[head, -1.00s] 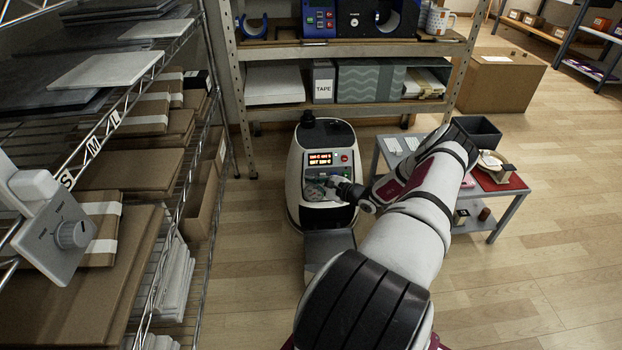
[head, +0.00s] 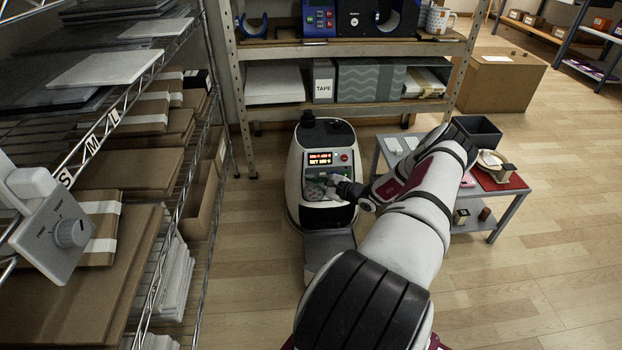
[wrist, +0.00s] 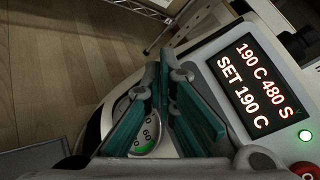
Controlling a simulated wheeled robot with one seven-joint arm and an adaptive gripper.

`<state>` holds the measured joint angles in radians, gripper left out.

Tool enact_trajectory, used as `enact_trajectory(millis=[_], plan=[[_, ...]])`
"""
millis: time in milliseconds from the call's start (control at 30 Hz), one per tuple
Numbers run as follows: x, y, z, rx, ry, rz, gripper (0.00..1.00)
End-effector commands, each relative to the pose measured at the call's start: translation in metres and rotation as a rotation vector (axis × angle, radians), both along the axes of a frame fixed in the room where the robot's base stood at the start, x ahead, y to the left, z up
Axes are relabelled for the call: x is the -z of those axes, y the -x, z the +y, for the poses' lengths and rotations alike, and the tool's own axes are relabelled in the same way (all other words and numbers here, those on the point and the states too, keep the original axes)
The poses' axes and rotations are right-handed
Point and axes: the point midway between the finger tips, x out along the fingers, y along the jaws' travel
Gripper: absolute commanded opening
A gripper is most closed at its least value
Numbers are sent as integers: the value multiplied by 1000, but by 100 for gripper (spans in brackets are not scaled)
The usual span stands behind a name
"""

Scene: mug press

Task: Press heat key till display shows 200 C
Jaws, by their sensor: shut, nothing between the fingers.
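The press (head: 309,135) is a white and black machine on the floor. Its display (head: 320,158) is lit; in the wrist view the display (wrist: 252,88) reads "190 C 480 S" above "SET 190 C". My gripper (head: 331,184) is at the panel below the display. In the wrist view my gripper (wrist: 168,70) has its teal fingers shut and empty, left of the display. I cannot make out the heat key; the fingers cover part of the panel. Whether the fingertips touch a key I cannot tell.
A round dial (wrist: 148,135) with a green band shows behind the fingers. A green lamp (wrist: 305,135) and a red button (wrist: 301,172) sit beside the display. A small table (head: 495,222) stands right of the press, a wire rack (head: 170,225) left.

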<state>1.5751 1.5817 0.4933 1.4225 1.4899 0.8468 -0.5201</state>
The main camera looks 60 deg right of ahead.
Motion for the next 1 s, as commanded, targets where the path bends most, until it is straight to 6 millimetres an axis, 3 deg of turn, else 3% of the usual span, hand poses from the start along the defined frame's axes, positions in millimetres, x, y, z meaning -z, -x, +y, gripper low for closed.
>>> enact_trajectory(millis=[1000], plan=[[3, -6, -7, -1, 0, 1, 0]])
